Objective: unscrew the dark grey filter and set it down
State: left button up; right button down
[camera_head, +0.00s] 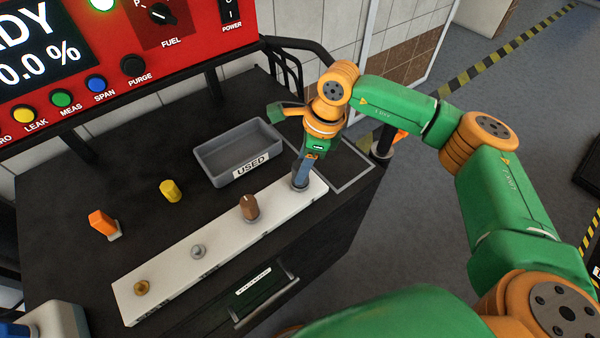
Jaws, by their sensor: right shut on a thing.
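The dark grey filter (299,181) stands at the right end of the white rail (222,247). My right gripper (302,172) reaches down to it from above and is shut on it, hiding much of its upper part. The filter looks roughly upright, with its lower end at the rail; I cannot tell how far its thread is engaged. A grey tray (207,171) marked USED stands behind the rail, to the left of the gripper. My left gripper is not in view.
The rail also carries a brown filter (250,208), a bare silver fitting (198,251) and a brass fitting (142,288). An outlined area (351,172) lies right of the tray.

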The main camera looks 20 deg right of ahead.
aim_at(299, 165)
jog(key=n+g, duration=0.1)
jog(key=n, duration=0.3)
jog(key=shift+w, duration=0.1)
jog(key=shift+a+p+v, duration=0.25)
jog(key=shift+p+v, duration=0.4)
jog(key=shift+v, duration=0.4)
dwell(0.5)
jog(key=shift+r, duration=0.55)
